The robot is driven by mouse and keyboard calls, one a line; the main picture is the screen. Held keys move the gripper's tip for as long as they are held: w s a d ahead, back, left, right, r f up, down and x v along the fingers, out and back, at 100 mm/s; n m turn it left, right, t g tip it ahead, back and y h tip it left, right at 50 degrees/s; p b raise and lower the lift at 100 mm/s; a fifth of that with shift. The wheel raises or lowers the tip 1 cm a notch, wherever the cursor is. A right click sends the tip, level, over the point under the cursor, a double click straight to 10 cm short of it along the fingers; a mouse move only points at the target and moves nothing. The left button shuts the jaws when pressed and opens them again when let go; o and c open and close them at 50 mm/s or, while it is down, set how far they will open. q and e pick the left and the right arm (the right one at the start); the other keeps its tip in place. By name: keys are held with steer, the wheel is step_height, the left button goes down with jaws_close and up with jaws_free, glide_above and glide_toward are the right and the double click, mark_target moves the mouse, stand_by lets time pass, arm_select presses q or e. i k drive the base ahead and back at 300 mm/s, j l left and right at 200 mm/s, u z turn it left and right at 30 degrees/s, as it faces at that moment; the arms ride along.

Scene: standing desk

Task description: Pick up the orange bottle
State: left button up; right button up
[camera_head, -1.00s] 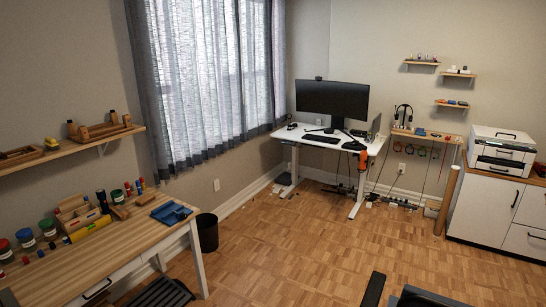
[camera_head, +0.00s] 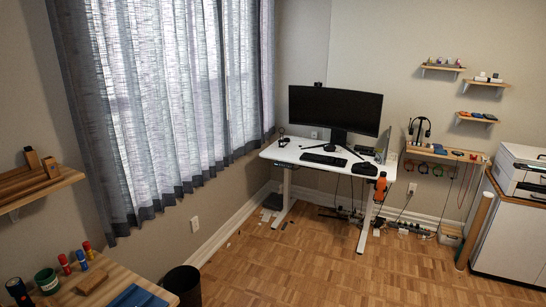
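The orange bottle (camera_head: 380,185) is upright at the front right corner of the white standing desk (camera_head: 302,158), across the room from me. Its dark top shows, and it looks small at this distance. I cannot tell whether it stands on the desktop or hangs at its edge. Neither of my grippers is in view, and nothing of my arms shows.
A monitor (camera_head: 335,110), keyboard (camera_head: 323,159) and black item (camera_head: 364,169) are on the desk. A wooden table (camera_head: 72,292) and black bin (camera_head: 183,284) are at lower left. A printer cabinet (camera_head: 510,240) stands right. The wooden floor (camera_head: 300,275) between is clear.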

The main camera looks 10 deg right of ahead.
mark_target(381, 183)
steer(key=i+l+z, duration=0.3)
steer(key=i, duration=0.55)
steer(key=i+z, duration=0.35)
steer(key=i, duration=0.55)
steer(key=i+j+z, duration=0.15)
steer(key=i+z, duration=0.15)
steer(key=i, duration=1.1)
steer(key=i+j+z, duration=0.15)
steer(key=i, duration=0.35)
steer(key=i+j, duration=0.1)
steer(key=i, duration=0.4)
steer(key=i+j+z, duration=0.15)
steer(key=i, duration=0.35)
steer(key=i+j, duration=0.2)
steer(key=i, duration=0.3)
steer(key=l+z, duration=0.05)
